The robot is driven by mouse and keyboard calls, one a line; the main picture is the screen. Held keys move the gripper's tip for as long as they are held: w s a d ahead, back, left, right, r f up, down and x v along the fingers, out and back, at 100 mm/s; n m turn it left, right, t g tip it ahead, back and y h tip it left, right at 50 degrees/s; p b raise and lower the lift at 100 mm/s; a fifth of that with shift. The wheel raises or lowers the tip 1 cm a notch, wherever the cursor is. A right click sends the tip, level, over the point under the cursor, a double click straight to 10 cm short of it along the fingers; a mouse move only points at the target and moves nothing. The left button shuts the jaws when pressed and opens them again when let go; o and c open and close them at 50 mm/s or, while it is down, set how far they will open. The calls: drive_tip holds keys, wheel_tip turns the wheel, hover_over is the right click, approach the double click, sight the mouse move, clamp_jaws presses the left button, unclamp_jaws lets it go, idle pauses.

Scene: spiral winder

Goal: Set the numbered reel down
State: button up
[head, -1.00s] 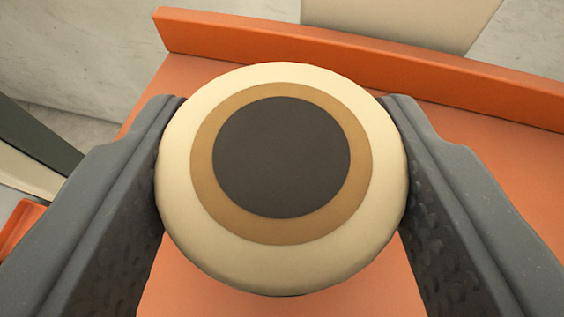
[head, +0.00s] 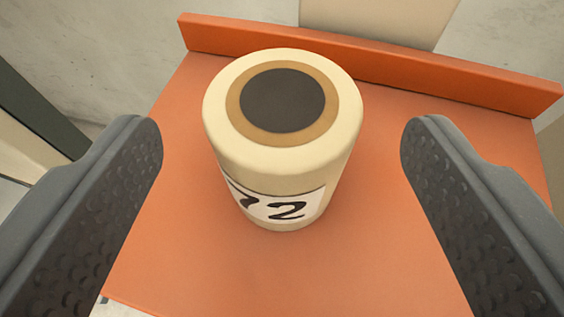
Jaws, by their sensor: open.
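The numbered reel (head: 282,160) is a cream cylinder with a tan ring and a dark round centre on its top. It stands upright on an orange surface (head: 240,270). A white label (head: 280,206) low on its near side shows "72", with the left digit partly turned out of view. My gripper (head: 281,140) is open, with one grey textured finger on each side of the reel. Clear gaps show between both fingers and the reel, and it is not held.
A raised orange lip (head: 370,68) runs along the back of the surface, behind the reel. A beige panel (head: 375,22) stands beyond it. Dark and pale upright pieces (head: 40,110) are at the left. The orange surface is bare around the reel.

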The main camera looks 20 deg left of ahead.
drive_tip(key=b+v, duration=0.1)
drive_tip(key=v, duration=0.6)
drive_tip(key=shift+s, duration=0.4)
drive_tip(key=shift+d+r, duration=0.15)
drive_tip(key=s+r+m+t+h, duration=0.1)
drive_tip(key=s+r, duration=0.6)
drive_tip(key=r, duration=0.4)
drive_tip(key=s+r+m+t+h, duration=0.1)
drive_tip(key=s+r+m+h, duration=0.1)
drive_tip(key=s+r, duration=0.5)
wheel_tip(320, 180, up, 4)
drive_tip(key=shift+s+d+f, duration=0.1)
drive_tip(key=shift+s+d, duration=0.15)
drive_tip(key=shift+d, duration=0.05)
wheel_tip(320, 180, down, 11)
drive_tip(key=b, duration=1.1)
